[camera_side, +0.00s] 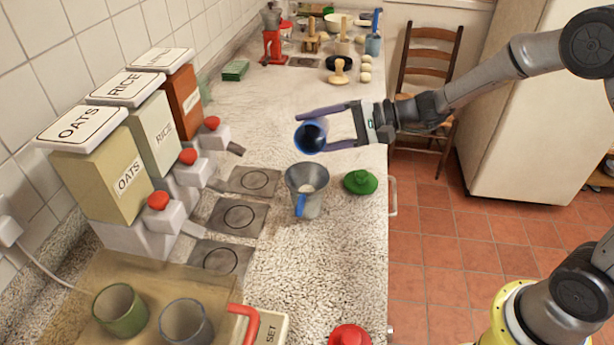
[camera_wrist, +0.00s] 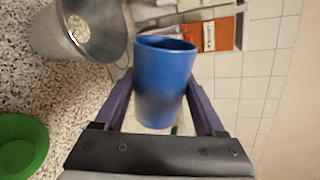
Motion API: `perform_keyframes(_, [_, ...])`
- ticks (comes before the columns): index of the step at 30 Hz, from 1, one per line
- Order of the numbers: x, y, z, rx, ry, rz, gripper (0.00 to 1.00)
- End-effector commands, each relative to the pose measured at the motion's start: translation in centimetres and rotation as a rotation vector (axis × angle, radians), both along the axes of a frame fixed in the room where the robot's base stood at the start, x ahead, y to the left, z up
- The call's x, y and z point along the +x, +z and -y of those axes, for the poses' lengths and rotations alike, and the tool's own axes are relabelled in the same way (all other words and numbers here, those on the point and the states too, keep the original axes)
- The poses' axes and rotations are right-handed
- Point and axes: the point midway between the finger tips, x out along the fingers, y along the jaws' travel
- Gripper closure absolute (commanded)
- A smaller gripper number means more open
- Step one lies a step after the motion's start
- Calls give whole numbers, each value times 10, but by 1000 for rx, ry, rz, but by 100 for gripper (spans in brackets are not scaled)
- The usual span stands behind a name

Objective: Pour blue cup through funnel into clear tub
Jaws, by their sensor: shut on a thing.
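The blue cup (camera_side: 309,137) is between the fingers of my gripper (camera_side: 322,132), which is shut on it. It is held above the counter, tipped well over toward its side, with its dark mouth facing the side camera. It also shows in the wrist view (camera_wrist: 163,85); its contents are hidden. The grey funnel (camera_side: 306,178) stands upright below and just in front of the cup, apart from it. It also shows in the wrist view (camera_wrist: 70,35), with a pale patch at its bottom. The clear tub (camera_side: 312,206), with a blue handle strip, is under the funnel and partly hidden by it.
A tray (camera_side: 150,290) with a green cup (camera_side: 120,310) and a grey cup is at front left.

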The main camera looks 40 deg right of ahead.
Motion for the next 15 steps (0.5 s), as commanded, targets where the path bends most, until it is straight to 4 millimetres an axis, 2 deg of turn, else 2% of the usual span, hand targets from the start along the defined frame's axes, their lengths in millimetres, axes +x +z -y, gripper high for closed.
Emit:
perform_keyframes(10, [2,14,2,207,-1,-203,93])
perform_keyframes(14, [1,4,1,322,-1,-323,93])
perform_keyframes(15, [2,8,2,349,-1,-345,93])
